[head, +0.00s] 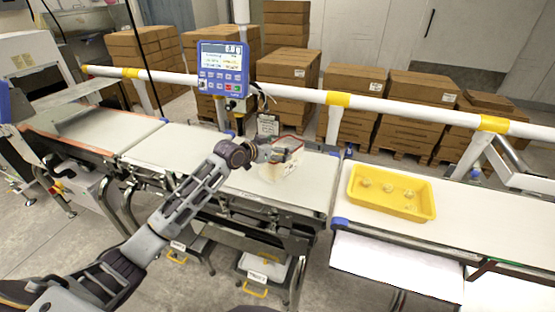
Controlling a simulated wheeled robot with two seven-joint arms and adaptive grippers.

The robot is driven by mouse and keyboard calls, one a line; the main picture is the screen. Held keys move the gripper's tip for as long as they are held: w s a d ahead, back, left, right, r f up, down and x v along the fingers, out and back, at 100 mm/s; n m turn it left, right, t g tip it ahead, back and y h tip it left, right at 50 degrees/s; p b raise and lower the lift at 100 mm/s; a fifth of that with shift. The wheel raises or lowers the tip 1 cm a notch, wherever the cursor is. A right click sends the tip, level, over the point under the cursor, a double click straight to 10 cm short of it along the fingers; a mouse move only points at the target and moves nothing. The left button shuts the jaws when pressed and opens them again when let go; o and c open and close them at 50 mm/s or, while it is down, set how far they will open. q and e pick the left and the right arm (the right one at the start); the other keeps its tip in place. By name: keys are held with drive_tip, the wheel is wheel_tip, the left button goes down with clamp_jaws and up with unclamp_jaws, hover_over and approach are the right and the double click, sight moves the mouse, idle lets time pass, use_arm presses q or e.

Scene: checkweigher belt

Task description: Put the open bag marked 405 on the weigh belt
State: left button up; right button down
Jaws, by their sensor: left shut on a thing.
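My left gripper (284,153) is shut on a pale, partly see-through bag (280,172) with a red line along its top edge. The gripper covers part of the bag, and I cannot read its marking. The bag is upright over the right part of the middle belt, the weigh belt (315,190). I cannot tell whether its bottom touches the belt. The weigher display (221,70) stands behind the belt and seems to read 0.0 g. My right gripper is not in view.
A yellow tray (430,205) with several small pale items sits on the right belt (490,215). Another belt (95,125) lies at the left. A white and yellow rail (290,92) runs behind the belts, with stacked cartons (350,95) beyond. The weigh belt left of my arm is clear.

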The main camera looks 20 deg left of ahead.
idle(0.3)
use_arm(q)
drive_tip(key=shift+f, duration=2.4)
drive_tip(key=shift+f, duration=0.1)
drive_tip(key=o, duration=1.3)
drive_tip(key=shift+f, duration=0.1)
drive_tip(key=shift+o, duration=0.2)
drive_tip(key=v, duration=1.2)
drive_tip(key=shift+r, duration=0.2)
